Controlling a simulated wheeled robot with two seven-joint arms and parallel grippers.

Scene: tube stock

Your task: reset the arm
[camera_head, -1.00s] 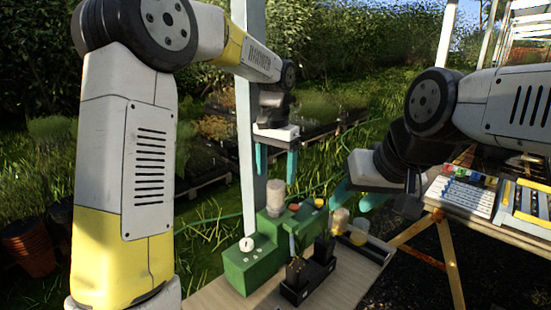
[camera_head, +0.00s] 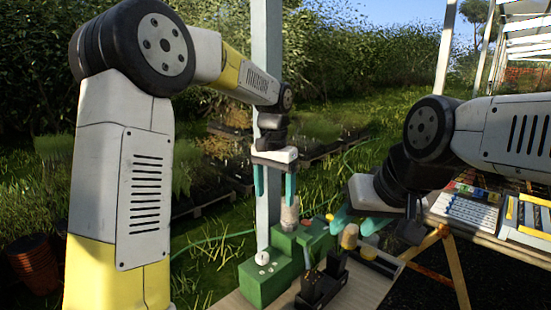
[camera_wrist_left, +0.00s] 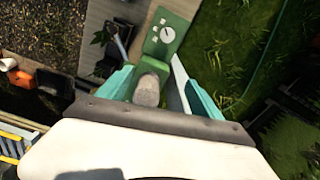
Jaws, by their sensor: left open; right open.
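My left gripper (camera_head: 274,182) is open, its two teal fingers pointing down above the far part of the green stepped block (camera_head: 262,284). A pale, greyish cylinder (camera_head: 289,215) stands on the block just below and right of its fingers. In the left wrist view the cylinder (camera_wrist_left: 148,90) shows between the open fingers (camera_wrist_left: 160,88); I cannot tell how far below them it is. My right gripper (camera_head: 352,222) is open, with teal fingers at the right of the block, near a yellow-topped container (camera_head: 349,236). Its fingers seem empty.
A black holder (camera_head: 318,288) stands in front of the block on the wooden table (camera_head: 358,292). A white dial (camera_head: 262,258) sits on the block. At the right, a second table carries a white rack (camera_head: 467,209) and coloured trays. Grass and planter beds lie behind.

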